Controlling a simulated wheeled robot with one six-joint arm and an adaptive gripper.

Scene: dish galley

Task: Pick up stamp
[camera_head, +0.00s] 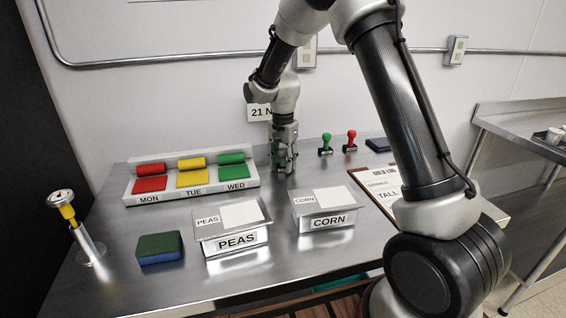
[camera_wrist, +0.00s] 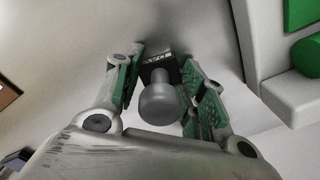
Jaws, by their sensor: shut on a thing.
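A stamp with a grey rounded knob (camera_wrist: 163,106) and a dark base (camera_wrist: 158,66) sits between the fingers in the wrist view. My gripper (camera_wrist: 160,88) is shut on this grey stamp. In the head view my gripper (camera_head: 283,165) points down at the steel table, just right of the label rack, and its fingers hide most of the stamp. I cannot tell whether the stamp's base touches the table. A green stamp (camera_head: 325,144) and a red stamp (camera_head: 350,141) stand upright to the right, apart from my gripper.
The day rack (camera_head: 192,192) with red, yellow and green pieces is close on the left. PEAS (camera_head: 236,241) and CORN (camera_head: 321,221) pans stand in front. A dark pad (camera_head: 377,145) and clipboard (camera_head: 365,190) lie right. A sponge (camera_head: 160,246) and thermometer (camera_head: 66,212) are front left.

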